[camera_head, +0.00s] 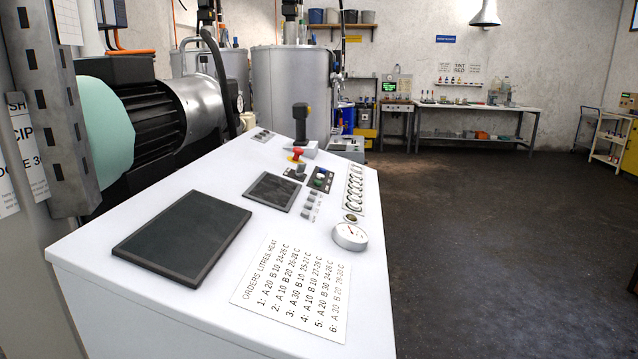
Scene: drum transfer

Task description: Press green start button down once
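A white slanted control console (215,290) stands close in front of me. A small dark button panel (329,184) sits on it, right of centre, with a few small round buttons. One of them looks green (318,183), and a blue one is beside it. They are too small to tell whether any is pressed. Neither of my grippers shows in the head view.
A red knob (297,153) and a black joystick (301,125) rise near the button panel. Two dark screens (183,236) (271,192), a round gauge (350,236) and an orders sheet (294,290) lie nearer. A motor (150,115) stands at left; floor at right is open.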

